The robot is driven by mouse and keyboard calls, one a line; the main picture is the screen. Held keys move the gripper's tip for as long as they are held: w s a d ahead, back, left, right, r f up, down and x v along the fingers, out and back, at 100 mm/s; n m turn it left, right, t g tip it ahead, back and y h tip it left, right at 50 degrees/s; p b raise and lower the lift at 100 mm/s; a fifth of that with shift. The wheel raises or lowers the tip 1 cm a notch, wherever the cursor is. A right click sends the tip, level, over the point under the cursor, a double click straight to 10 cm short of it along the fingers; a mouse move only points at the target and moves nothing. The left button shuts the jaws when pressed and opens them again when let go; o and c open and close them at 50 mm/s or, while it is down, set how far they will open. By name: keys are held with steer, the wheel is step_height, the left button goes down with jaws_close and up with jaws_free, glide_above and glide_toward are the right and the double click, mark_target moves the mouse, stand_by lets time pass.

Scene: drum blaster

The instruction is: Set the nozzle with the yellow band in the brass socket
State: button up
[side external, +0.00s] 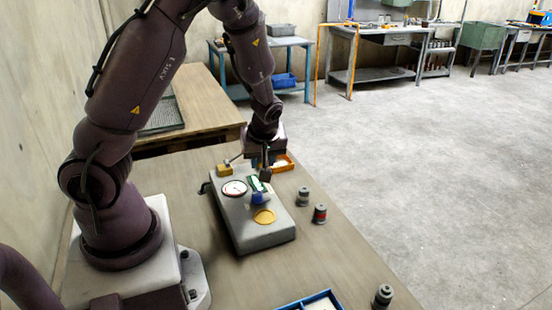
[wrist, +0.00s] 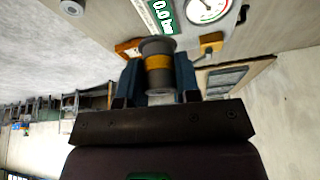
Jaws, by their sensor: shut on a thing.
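The nozzle with the yellow band (wrist: 158,80) is a grey spool shape held between the two fingers of my gripper (wrist: 158,78) in the wrist view. In the side view my gripper (side external: 265,172) points down over the far end of the grey box (side external: 255,236), near the display; the nozzle is too small and dark there to make out clearly. The brass socket (side external: 264,216) is a round, flat, brass-yellow disc on the near end of the box top. It looks empty, and my gripper is apart from it. The socket is not visible in the wrist view.
The box carries a gauge (side external: 234,188), a display (side external: 255,184) and a blue knob (side external: 257,199). A grey nozzle (side external: 303,197), a red-banded nozzle (side external: 320,214) and another nozzle (side external: 383,296) stand to the right. An orange tray (side external: 285,165) and blue tray (side external: 325,297) lie nearby.

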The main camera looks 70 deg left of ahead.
steer(key=shift+s+d+r, duration=0.2)
steer(key=shift+s+d, duration=0.1)
steer(key=shift+d, duration=0.05)
steer(key=shift+m, duration=0.4)
steer(key=d, duration=0.2)
steer(key=s+d+f, duration=0.1)
steer(key=d, duration=0.2)
steer(key=d+f, duration=0.1)
steer(key=d, duration=0.1)
steer(key=shift+s+d+f, duration=0.15)
steer(key=shift+s+d, duration=0.1)
steer(key=shift+s, duration=0.15)
steer(key=shift+f+n, duration=0.2)
steer(key=shift+n, duration=0.2)
steer(key=shift+f, duration=2.1)
steer(key=shift+f, duration=0.35)
steer(key=o, duration=1.5)
